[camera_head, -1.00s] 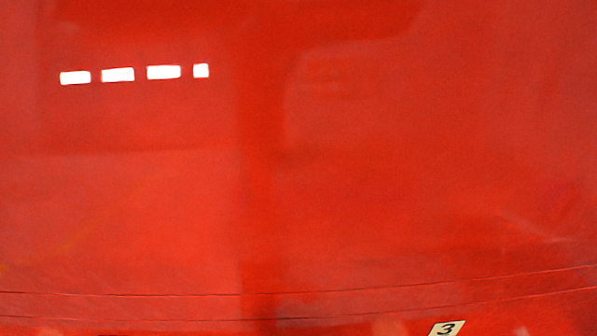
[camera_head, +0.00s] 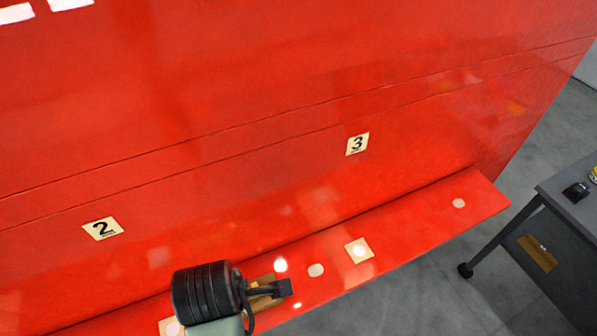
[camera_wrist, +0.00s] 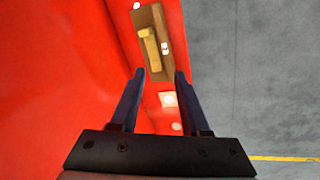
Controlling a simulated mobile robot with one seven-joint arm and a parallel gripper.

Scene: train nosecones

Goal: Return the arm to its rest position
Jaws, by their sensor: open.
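My gripper (camera_head: 287,288) is low in the head view, above the red ledge of the nosecone. In the wrist view its two dark fingers (camera_wrist: 160,76) stand apart with nothing held between them. A brown block with a tan bar on it (camera_wrist: 151,42) lies just beyond the fingertips in the wrist view, at the edge of the red ledge. In the head view a brown piece (camera_head: 262,298) shows beside my gripper, partly hidden by it. The rest of my arm is mostly out of view.
The red nosecone (camera_head: 230,90) fills much of the head view, with labels 2 (camera_head: 102,228) and 3 (camera_head: 357,144). Its ledge (camera_head: 420,225) bears pale patches. Grey floor lies between.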

